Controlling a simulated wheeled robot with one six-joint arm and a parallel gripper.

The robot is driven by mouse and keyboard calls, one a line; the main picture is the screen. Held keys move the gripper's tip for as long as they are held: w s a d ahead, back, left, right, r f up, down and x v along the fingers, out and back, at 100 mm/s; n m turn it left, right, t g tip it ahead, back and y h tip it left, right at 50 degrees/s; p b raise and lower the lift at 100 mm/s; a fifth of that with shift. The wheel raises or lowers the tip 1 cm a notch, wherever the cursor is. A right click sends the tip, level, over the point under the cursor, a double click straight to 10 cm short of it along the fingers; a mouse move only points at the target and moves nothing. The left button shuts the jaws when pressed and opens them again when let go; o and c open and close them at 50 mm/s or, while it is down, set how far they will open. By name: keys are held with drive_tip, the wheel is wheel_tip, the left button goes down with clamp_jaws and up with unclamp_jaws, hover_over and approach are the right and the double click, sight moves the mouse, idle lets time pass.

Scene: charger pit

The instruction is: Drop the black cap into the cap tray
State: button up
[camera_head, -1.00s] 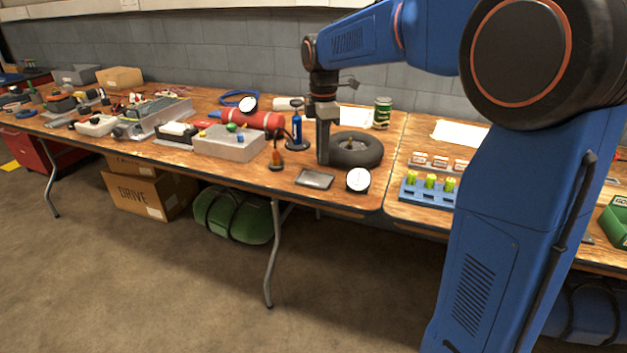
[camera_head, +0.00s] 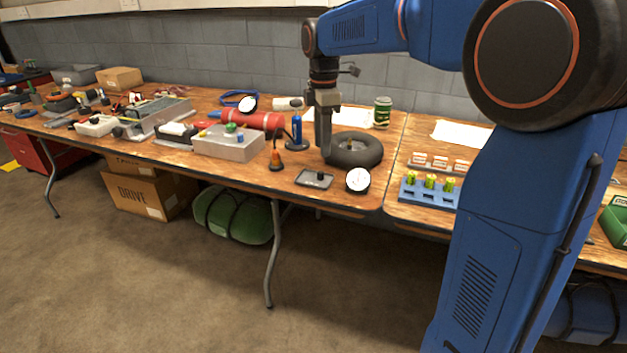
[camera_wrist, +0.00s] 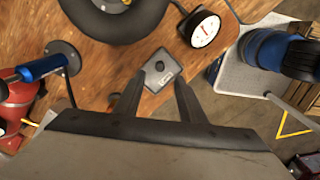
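The cap tray (camera_head: 305,183) is a small grey square tray near the table's front edge. It also shows in the wrist view (camera_wrist: 152,82), with white lettering on it. The small black cap (camera_head: 319,176) sits inside the tray; it shows as a dark dot in the wrist view (camera_wrist: 160,66). My gripper (camera_wrist: 160,82) is open, with its two fingers apart and nothing between them. It is above the tray, apart from the cap. In the head view my gripper (camera_head: 324,155) is seen side-on, and its finger gap is hidden.
A black tyre (camera_head: 366,157) lies just behind the tray, and a white dial gauge (camera_head: 358,180) is to its right. A small orange-and-black bottle (camera_head: 276,161) and a blue pump (camera_head: 297,131) stand to the left. A battery block (camera_head: 428,193) is farther right.

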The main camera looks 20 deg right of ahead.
wheel_tip(320, 180, up, 14)
idle(0.4)
drive_tip(key=s+d+f+m+t, duration=0.1)
drive_tip(key=s+d+f+m, duration=0.1)
drive_tip(key=s+f+m, duration=0.4)
drive_tip(key=s+d+f+m+t, duration=0.2)
drive_tip(key=s+f+m, duration=0.4)
drive_tip(key=s+f, duration=0.4)
drive_tip(key=s+d+f+m+t, duration=0.1)
drive_tip(key=s+f+m, duration=0.5)
drive_tip(key=s, duration=1.1)
wheel_tip(320, 180, down, 3)
drive_tip(key=shift+s+d+r+t, duration=0.2)
drive_tip(key=shift+d+t, duration=0.2)
drive_tip(key=shift+d, duration=0.45)
